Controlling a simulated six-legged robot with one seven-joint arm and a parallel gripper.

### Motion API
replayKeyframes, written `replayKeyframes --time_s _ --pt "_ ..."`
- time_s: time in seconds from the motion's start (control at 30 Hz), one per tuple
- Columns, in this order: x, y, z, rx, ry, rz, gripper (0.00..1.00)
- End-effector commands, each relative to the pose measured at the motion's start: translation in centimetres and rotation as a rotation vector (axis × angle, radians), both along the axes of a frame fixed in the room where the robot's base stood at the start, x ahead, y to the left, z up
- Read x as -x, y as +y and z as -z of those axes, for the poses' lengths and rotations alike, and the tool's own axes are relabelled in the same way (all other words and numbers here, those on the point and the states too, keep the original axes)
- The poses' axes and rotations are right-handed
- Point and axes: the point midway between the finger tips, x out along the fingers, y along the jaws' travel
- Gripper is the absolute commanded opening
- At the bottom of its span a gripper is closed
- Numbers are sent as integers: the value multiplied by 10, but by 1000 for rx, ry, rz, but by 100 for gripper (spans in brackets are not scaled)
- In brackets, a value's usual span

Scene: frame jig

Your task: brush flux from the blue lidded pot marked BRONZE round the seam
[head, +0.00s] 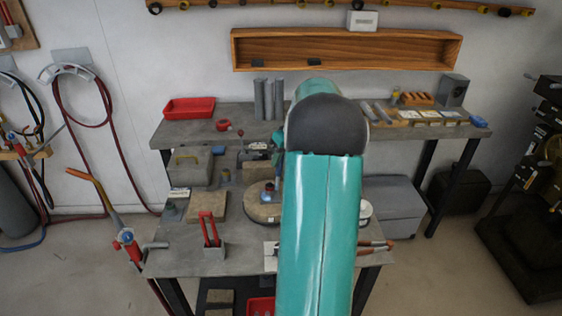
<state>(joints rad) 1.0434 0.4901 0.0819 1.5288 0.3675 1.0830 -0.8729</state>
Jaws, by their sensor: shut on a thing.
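My teal arm rises through the middle of the head view and hides much of the bench. Just left of its dark joint, my gripper (262,151) shows small and partly hidden above the front bench. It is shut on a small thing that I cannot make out. A small blue piece with an orange-brown top (269,188) stands on a round turntable (250,213), left of my arm. I cannot read BRONZE on anything, so I cannot tell which is the pot. No seam can be made out.
On the front bench (190,262) are a red-handled tool in a block (209,230) and a flat tan block (206,206). A torch (125,235) hangs at its left edge. The back bench holds a red tray (189,108) and grey cylinders (264,98).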

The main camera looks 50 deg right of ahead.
Motion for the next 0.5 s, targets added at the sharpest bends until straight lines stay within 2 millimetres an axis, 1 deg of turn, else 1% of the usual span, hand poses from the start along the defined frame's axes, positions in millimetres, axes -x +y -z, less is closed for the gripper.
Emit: replayKeyframes --time_s 0.17,0.5 --pt "-1 -1 0 0 0 0 0" --pt "10 10 1 1 0 -1 0"
